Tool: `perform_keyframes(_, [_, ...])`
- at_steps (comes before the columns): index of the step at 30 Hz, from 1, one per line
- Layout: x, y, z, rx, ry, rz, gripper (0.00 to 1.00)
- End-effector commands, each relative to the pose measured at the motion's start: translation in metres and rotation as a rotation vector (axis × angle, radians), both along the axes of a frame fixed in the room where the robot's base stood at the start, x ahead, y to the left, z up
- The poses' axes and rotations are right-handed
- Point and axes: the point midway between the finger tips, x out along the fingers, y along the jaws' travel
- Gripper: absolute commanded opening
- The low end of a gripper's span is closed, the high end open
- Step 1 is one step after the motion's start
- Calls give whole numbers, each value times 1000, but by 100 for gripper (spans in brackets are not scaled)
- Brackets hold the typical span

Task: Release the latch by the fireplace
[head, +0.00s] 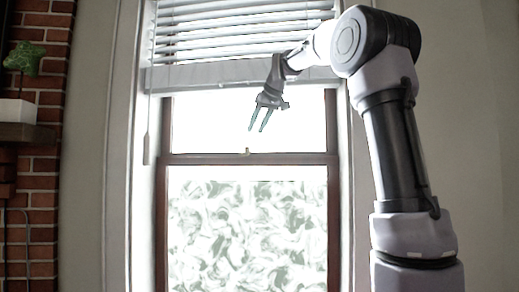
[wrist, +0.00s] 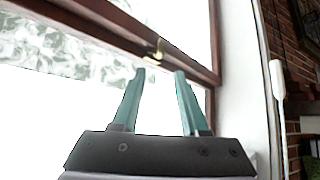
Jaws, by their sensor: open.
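The latch (head: 247,152) is a small brass-coloured piece at the middle of the window's dark wooden meeting rail (head: 200,159). In the wrist view the latch (wrist: 158,49) sits on the rail just beyond my fingertips. My gripper (head: 258,131) is open and empty, its two teal fingers pointing down, above and slightly right of the latch in the head view. In the wrist view my gripper (wrist: 160,74) has its fingers apart on either side of the line to the latch, not visibly touching it.
White blinds (head: 240,76) cover the window's top. A blind cord pull (head: 146,148) hangs at the left; it also shows in the wrist view (wrist: 277,80). A brick wall (head: 45,165) with a wooden mantel (head: 25,132) and potted plant (head: 24,60) stands far left.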

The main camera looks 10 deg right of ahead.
Motion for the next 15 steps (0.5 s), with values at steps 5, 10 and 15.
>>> perform_keyframes(5, [17, 6, -21, 0, 4, 0, 44])
perform_keyframes(10, [40, 13, -44, 1, 5, -1, 44])
perform_keyframes(15, [58, 19, -63, 1, 2, -1, 44])
